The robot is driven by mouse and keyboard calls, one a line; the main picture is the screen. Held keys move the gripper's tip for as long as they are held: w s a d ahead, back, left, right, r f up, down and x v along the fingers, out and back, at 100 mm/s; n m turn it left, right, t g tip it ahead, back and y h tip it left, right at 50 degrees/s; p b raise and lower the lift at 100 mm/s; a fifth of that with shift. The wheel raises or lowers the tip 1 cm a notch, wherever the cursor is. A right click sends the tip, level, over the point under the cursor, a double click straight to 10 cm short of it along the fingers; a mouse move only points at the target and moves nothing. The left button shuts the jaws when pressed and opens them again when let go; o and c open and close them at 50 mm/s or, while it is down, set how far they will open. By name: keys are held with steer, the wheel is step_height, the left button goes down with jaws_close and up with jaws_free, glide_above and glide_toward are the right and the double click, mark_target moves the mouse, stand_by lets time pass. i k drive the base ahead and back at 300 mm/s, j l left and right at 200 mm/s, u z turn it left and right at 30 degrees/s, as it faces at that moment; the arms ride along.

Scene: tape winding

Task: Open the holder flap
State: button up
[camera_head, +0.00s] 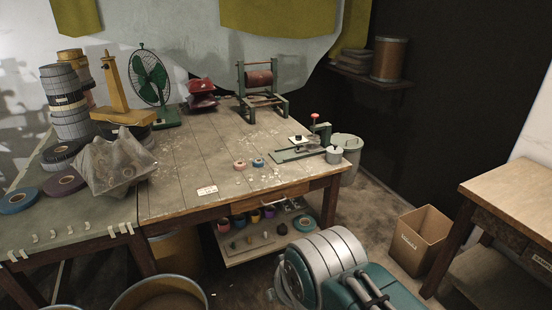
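A green bench device (303,148) stands at the right front of the worn table. It has a flat base, an upright with a red-knobbed lever (315,116), and a small grey cylinder (334,155) at its front right. A green frame stand (262,108) holding a dark red roll (260,78) stands at the back of the table. I cannot tell which part is the holder flap, or whether it is open or shut. My gripper is not in view. A green and silver body, likely part of mine, fills the bottom centre.
The wooden table (205,160) is mostly clear in the middle. A pink roll (239,165) and a blue roll (258,162) lie near the device. A green fan (152,80) stands at the back left. A cardboard box (420,240) sits on the floor by the right table (515,190).

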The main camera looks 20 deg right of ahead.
mark_target(346, 138)
steer(key=i+l, duration=0.3)
steer(key=l, duration=0.15)
steer(key=i+l, duration=0.25)
steer(key=l, duration=0.25)
steer(key=i+l, duration=0.3)
steer(key=l, duration=0.15)
steer(key=i+l, duration=0.25)
steer(key=l, duration=0.25)
steer(key=i+l, duration=0.3)
steer(key=l, duration=0.15)
steer(key=i+l, duration=0.25)
steer(key=l, duration=0.25)
steer(key=i+l, duration=0.3)
steer(key=l, duration=0.15)
steer(key=k+z, duration=0.05)
